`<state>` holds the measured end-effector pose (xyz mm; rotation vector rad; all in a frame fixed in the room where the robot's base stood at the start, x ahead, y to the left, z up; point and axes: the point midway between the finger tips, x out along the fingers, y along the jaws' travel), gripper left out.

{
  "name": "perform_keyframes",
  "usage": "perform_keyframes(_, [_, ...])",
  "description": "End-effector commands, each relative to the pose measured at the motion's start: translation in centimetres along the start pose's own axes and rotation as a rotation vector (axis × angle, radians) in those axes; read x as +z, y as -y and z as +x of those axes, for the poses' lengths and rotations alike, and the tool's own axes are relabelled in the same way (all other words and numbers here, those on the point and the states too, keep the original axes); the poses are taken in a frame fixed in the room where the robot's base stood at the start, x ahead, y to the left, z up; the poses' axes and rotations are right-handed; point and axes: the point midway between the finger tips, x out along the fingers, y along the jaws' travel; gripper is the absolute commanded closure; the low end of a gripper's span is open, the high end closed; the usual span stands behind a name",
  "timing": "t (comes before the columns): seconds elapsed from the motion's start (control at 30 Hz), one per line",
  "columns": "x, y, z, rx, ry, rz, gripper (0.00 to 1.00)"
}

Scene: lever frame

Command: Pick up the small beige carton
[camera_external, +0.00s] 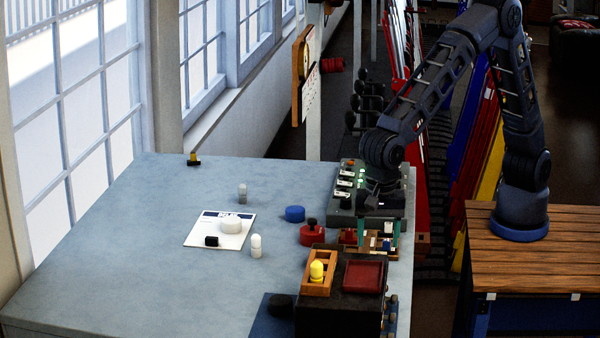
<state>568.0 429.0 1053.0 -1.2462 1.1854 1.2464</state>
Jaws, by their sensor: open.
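My gripper (379,244) points down at the right part of the grey table, with its two teal fingers apart. The fingers stand around a low cluster of small brown, white, red and blue parts near the table's right edge. A small beige carton cannot be made out for certain; it may be among these parts, partly hidden by the fingers. I cannot tell whether the fingers touch anything.
A dark box (340,310) with a yellow-domed wooden frame (319,285) and red panel stands just in front. A red piece (312,235), blue disc (295,214) and white cylinder (256,246) stand left. A switch box (344,205) is behind.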

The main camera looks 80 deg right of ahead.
Motion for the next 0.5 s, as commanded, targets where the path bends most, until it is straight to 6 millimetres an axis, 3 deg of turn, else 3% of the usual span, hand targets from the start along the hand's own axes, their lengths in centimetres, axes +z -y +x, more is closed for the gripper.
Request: perform_keyframes(0.5, [-0.3,-0.3,4.1,0.002,-0.001,-0.002,0.38])
